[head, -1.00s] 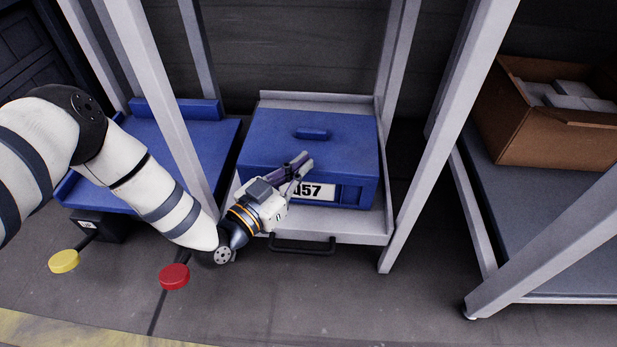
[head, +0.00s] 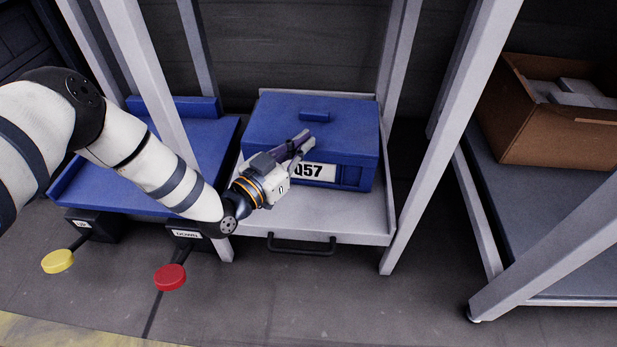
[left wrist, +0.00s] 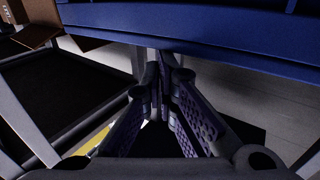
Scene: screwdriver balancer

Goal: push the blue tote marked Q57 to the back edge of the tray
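The blue tote marked Q57 (head: 345,140) sits upright on the grey tray (head: 345,222), close to the tray's back rim. I cannot tell if it touches that rim. A bare strip of tray shows in front of the tote. Its label is partly hidden by my left gripper. My left gripper (head: 303,142) is at the tote's front face, with its fingertips together and nothing between them. In the left wrist view the fingers (left wrist: 162,65) meet just below the blue tote (left wrist: 200,30). My right gripper is not in view.
White frame posts stand on both sides of the tray (head: 428,150). A black handle (head: 301,246) is on the tray's front. A blue platform (head: 150,160) lies left, with yellow (head: 58,261) and red (head: 170,277) pedals below. An open cardboard box (head: 560,125) stands right.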

